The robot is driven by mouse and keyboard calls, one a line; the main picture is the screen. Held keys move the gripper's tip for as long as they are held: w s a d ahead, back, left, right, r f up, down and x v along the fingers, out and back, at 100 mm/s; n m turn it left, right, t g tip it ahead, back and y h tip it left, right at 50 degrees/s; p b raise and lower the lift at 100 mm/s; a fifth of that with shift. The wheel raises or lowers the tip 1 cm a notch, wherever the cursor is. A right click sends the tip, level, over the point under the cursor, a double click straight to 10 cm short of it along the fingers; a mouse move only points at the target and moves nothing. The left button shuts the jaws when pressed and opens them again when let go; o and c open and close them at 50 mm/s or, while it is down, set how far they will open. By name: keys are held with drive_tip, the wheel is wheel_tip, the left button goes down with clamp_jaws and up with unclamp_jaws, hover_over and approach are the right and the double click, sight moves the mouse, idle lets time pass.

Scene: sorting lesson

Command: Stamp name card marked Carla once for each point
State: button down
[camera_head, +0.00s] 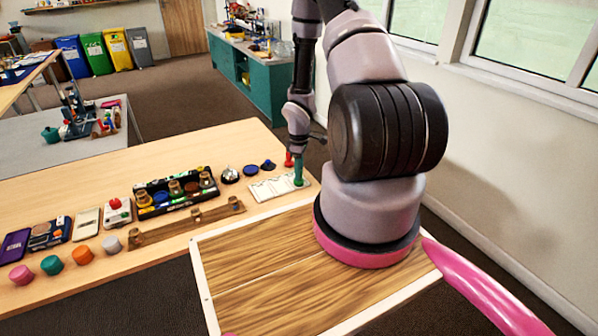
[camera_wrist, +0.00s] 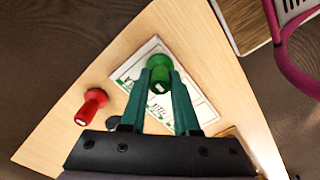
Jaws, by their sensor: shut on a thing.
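My gripper (camera_wrist: 158,108) has teal fingers and is shut on a green stamp (camera_wrist: 159,74). In the head view the green stamp (camera_head: 298,178) hangs upright at the right end of a white card sheet (camera_head: 268,190). The wrist view shows the stamp over this card sheet (camera_wrist: 200,104), which has green drawings and boxes. I cannot tell whether the stamp touches the sheet. No name on it is readable.
On the table (camera_head: 150,165) left of the sheet are a blue round pad (camera_head: 250,170), a bell (camera_head: 230,175), a black tray (camera_head: 137,188) with round pieces, and a wooden rack (camera_head: 160,231). Several coloured round pieces, including an orange one (camera_head: 82,255), line the near edge.

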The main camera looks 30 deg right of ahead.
idle(0.3)
drive_tip(key=shift+r, duration=3.5)
